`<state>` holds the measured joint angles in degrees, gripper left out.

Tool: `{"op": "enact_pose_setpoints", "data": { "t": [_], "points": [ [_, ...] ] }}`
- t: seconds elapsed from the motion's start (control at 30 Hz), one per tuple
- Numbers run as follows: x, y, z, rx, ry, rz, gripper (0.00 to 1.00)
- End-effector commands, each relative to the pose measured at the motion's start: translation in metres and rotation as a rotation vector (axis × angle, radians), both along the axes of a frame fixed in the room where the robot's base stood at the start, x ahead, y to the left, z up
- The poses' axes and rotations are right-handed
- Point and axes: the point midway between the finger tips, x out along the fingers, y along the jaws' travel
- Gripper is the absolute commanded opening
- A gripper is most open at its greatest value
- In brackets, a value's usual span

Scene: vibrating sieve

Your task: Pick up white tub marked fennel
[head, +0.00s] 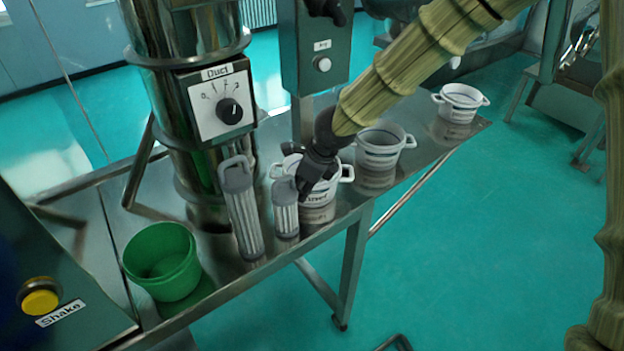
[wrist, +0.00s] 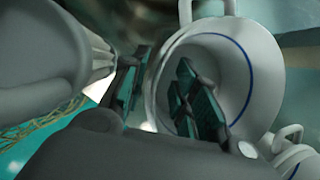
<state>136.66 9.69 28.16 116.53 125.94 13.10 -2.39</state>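Three white tubs with side handles stand in a row on the metal bench. The same tub shows in the wrist view (wrist: 240,75), with a blue line inside. My gripper (head: 297,176) points down at this tub's left rim. In the wrist view its fingers (wrist: 160,92) are apart, one inside the tub and one outside, with the wall between them. The middle tub (head: 379,156) and far tub (head: 460,104) stand apart.
Two ribbed grey-white canisters, a tall one (head: 242,212) and a short one (head: 286,212), stand close left of the nearest tub. A green bucket (head: 163,262) is at the bench's left. A steel column with a dial box (head: 216,103) and a post-mounted box (head: 318,45) rise behind.

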Motion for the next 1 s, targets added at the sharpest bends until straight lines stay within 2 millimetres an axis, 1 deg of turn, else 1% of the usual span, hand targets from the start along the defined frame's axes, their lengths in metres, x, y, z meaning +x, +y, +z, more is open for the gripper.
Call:
{"op": "enact_pose_setpoints", "data": {
  "t": [0.13,0.17,0.3,0.77,0.87,1.0],
  "points": [
    [0.0,0.0,0.0,0.0,0.0,0.0,0.29],
    [0.0,0.0,0.0,0.0,0.0,0.0,0.25],
    [0.0,0.0,0.0,0.0,0.0,-0.001,0.0],
    [0.0,0.0,0.003,0.002,-0.001,-0.001,0.0],
    [0.001,0.0,0.009,0.004,-0.001,-0.002,0.0],
    [0.001,0.0,0.024,0.005,-0.002,-0.004,0.0]
  ]
}}
